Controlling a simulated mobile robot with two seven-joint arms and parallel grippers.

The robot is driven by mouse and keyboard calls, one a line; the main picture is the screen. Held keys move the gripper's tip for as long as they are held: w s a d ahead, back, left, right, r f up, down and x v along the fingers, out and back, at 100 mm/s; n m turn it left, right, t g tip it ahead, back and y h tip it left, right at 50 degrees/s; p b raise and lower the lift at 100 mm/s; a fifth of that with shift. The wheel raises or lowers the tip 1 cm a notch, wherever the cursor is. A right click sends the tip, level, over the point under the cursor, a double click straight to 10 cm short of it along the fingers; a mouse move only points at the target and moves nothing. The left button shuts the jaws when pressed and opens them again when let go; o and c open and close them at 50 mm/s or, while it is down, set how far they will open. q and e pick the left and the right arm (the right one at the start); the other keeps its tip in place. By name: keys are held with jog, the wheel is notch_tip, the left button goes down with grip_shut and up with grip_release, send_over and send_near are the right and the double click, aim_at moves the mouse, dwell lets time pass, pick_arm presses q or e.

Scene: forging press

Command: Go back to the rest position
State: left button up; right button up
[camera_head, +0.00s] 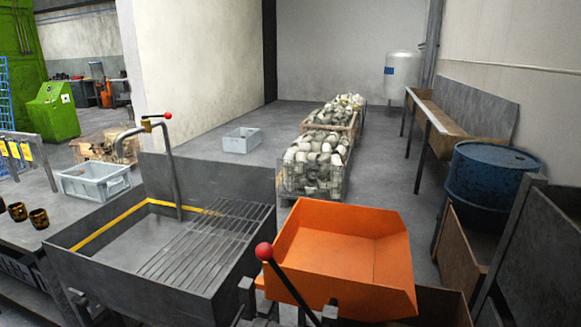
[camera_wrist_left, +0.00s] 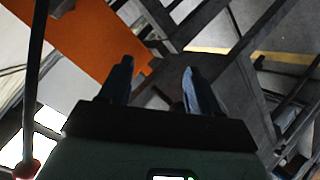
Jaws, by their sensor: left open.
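My left gripper (camera_wrist_left: 158,70) shows in the left wrist view with its two fingers apart and nothing between them. The orange bin (camera_wrist_left: 82,38) is at the upper left of that view, beyond the fingers. A lever with a red knob (camera_wrist_left: 27,169) runs along the left edge there. In the head view the lever's red knob (camera_head: 264,251) stands in front of the orange tipping bin (camera_head: 340,255). Dark parts at the bottom edge of the head view cannot be told clearly as gripper or machine. My right gripper is not in view.
A grey sink (camera_head: 120,262) with a rack (camera_head: 205,245) and tap stands left of the orange bin. A grey crate (camera_head: 95,182) and dark cups (camera_head: 38,217) are on the left bench. A blue drum (camera_head: 490,185) stands at right. Wire baskets of parts (camera_head: 315,165) stand behind.

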pick_arm(q)
jog(key=s+a+f+g+p, duration=0.2)
jog(key=s+f+g+p, duration=0.25)
jog(key=f, duration=0.75)
jog(key=s+f+g+p, duration=0.2)
jog(key=s+f+p, duration=0.1)
jog(key=s, duration=0.5)
jog(key=s+f+g+p, duration=0.3)
jog(key=s+f, duration=0.2)
jog(key=s, duration=0.4)
jog(key=s+f+g+p, duration=0.3)
jog(key=s+f, duration=0.1)
jog(key=s, duration=0.5)
jog(key=shift+s+f+m+p, duration=0.2)
jog(key=shift+f+m+p, duration=0.1)
jog(key=shift+f, duration=0.05)
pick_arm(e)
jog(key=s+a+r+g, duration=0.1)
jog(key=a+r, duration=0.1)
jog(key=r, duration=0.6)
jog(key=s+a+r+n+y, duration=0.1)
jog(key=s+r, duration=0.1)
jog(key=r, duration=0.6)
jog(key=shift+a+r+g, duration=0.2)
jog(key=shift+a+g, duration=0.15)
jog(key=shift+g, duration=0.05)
